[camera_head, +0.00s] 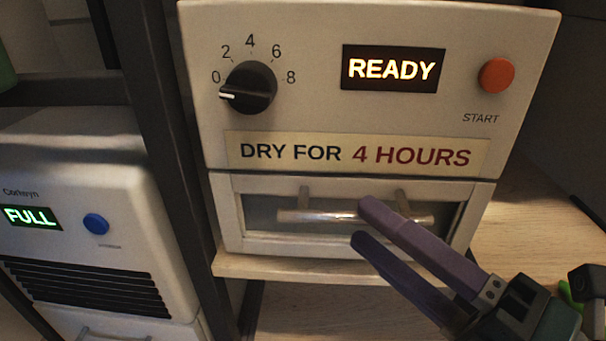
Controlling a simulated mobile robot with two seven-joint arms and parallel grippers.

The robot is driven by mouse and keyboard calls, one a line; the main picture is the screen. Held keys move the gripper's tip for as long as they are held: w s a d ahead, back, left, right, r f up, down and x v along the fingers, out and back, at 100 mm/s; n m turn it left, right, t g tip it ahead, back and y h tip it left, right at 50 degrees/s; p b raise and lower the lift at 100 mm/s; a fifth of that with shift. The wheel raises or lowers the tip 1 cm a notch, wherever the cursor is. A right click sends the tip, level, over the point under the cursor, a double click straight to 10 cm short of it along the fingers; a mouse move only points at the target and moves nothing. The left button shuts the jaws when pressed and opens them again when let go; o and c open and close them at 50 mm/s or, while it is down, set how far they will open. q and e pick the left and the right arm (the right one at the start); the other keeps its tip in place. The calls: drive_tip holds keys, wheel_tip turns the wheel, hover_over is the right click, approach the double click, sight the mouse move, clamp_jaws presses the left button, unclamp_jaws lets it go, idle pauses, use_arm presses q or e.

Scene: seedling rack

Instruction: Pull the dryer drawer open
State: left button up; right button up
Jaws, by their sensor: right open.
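The dryer (330,100) stands in the middle of the view, a cream box with a knob, a lit READY display and a label reading DRY FOR 4 HOURS. Its drawer (300,245) is below the label and looks shut, with a dark window. A metal bar handle (310,215) runs across the drawer front. My right gripper (362,222) comes in from the lower right, open, with its two purple fingers in front of the handle's right half. They cover part of the handle and window. I cannot tell whether they touch the bar. My left gripper is not in view.
The dial (248,88) points near 0, and the orange START button (496,74) is at upper right. A dark post (165,130) stands left of the dryer. Beyond it is another machine (75,185) reading FULL. A wooden surface (530,225) shows at right.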

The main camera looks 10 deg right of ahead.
sight(361, 224)
drive_tip(key=shift+b+x, duration=0.35)
drive_tip(key=shift+x, duration=1.3)
drive_tip(key=shift+c, duration=0.4)
clamp_jaws()
